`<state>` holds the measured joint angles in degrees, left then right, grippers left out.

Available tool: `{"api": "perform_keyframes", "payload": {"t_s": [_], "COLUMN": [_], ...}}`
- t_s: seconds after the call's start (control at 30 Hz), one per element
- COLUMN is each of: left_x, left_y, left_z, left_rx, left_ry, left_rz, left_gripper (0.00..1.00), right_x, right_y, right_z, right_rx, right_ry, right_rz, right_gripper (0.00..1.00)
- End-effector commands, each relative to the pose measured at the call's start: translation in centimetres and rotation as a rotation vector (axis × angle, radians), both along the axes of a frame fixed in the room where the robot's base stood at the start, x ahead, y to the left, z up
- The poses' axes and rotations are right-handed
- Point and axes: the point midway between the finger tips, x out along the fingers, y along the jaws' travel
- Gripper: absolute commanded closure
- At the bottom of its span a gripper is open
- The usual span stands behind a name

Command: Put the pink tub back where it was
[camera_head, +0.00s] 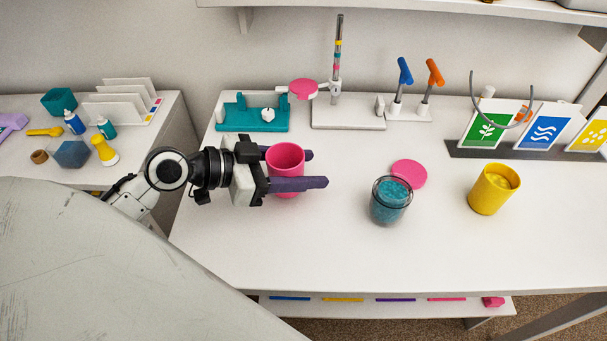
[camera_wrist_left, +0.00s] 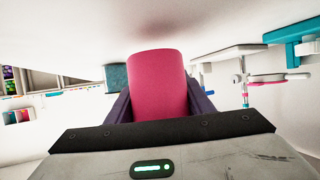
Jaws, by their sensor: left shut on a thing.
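The pink tub (camera_head: 285,157) is an open-topped cylinder over the left part of the white table. My left gripper (camera_head: 297,170) reaches in from the left, with its purple fingers shut around the tub's sides. In the left wrist view the tub (camera_wrist_left: 158,85) sits between the two fingers (camera_wrist_left: 160,105). I cannot tell for sure whether its bottom touches the table. A round pink lid (camera_head: 409,173) lies on the table behind the clear jar. Another pink disc (camera_head: 303,88) is on the stand at the back. My right gripper is not in view.
A clear jar with blue contents (camera_head: 391,201) and a yellow tub (camera_head: 493,189) stand to the right. A teal holder (camera_head: 254,115), a metal stand (camera_head: 347,114) and picture cards (camera_head: 484,125) line the back. The front middle of the table is clear.

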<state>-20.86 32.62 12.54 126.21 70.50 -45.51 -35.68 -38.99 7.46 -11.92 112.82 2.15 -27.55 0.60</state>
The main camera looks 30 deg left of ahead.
Motion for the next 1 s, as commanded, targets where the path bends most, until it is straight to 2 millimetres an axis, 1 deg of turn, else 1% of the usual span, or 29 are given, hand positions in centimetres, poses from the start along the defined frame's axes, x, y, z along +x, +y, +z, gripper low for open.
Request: {"api": "perform_keyframes", "payload": {"t_s": [0.03,0.13,0.37,0.53,0.57,0.6,0.67,0.9,1.0], "left_x": [0.0,0.0,0.0,0.0,0.0,0.0,0.0,0.0,0.0], "left_y": [0.0,0.0,0.0,0.0,0.0,0.0,0.0,0.0,0.0], "left_z": [-0.9,-1.9,-1.9,-2.4,-2.4,-2.3,-2.3,-2.3,-2.0], "left_rx": [-0.003,-0.003,-0.001,0.000,0.000,0.000,0.000,0.000,0.000], "left_ry": [0.002,0.001,-0.001,0.000,0.000,0.000,0.000,0.000,0.000], "left_rz": [0.002,0.000,-0.001,-0.001,-0.001,-0.001,-0.001,-0.001,-0.001], "left_gripper": [0.79,0.79,0.79,0.79,0.51,0.44,0.34,0.34,0.34], "right_x": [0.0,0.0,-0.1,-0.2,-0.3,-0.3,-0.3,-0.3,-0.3], "right_y": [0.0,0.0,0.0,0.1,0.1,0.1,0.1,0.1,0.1], "right_z": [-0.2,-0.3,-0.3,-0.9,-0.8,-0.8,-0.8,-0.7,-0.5], "right_rx": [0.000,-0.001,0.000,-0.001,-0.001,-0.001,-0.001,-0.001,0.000], "right_ry": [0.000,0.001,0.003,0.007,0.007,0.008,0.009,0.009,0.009], "right_rz": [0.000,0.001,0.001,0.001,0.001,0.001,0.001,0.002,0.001], "right_gripper": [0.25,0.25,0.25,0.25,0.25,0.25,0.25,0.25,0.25]}}
